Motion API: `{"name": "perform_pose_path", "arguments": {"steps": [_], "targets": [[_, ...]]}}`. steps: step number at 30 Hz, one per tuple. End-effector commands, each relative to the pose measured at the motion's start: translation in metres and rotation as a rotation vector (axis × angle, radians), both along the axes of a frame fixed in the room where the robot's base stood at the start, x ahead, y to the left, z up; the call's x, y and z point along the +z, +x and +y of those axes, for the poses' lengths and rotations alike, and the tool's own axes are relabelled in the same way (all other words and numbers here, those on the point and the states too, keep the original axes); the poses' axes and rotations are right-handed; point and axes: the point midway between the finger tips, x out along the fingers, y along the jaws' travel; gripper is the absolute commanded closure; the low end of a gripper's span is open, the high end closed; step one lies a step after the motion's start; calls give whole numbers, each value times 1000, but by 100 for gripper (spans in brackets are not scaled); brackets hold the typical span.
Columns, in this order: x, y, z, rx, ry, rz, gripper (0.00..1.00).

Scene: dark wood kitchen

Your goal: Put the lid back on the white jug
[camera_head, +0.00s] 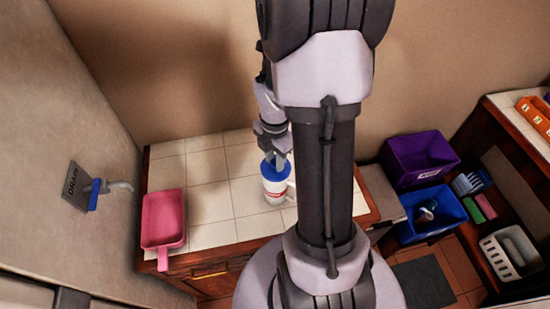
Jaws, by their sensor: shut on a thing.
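The white jug (274,192) stands upright on the tiled counter, close to the left side of my arm. Its handle shows at its right side. The blue lid (277,171) is at the top of the jug, and I cannot tell whether it is fully seated. My gripper (276,157) points down from above and is shut on the blue lid. My arm column hides the counter just right of the jug.
A pink dustpan-like tray (164,218) lies at the counter's left edge. The counter (207,166) between it and the jug is clear. A purple bin (420,156) and a blue bin (432,211) stand at right. A blue-handled drain tap (95,190) sticks out at left.

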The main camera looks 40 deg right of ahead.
Motion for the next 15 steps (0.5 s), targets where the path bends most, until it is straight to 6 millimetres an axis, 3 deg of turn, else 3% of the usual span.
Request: {"name": "perform_pose_path", "arguments": {"steps": [11,12,15], "targets": [[0,0,0,0,0,0,100],[0,0,0,0,0,0,71],[0,0,0,0,0,0,51]]}}
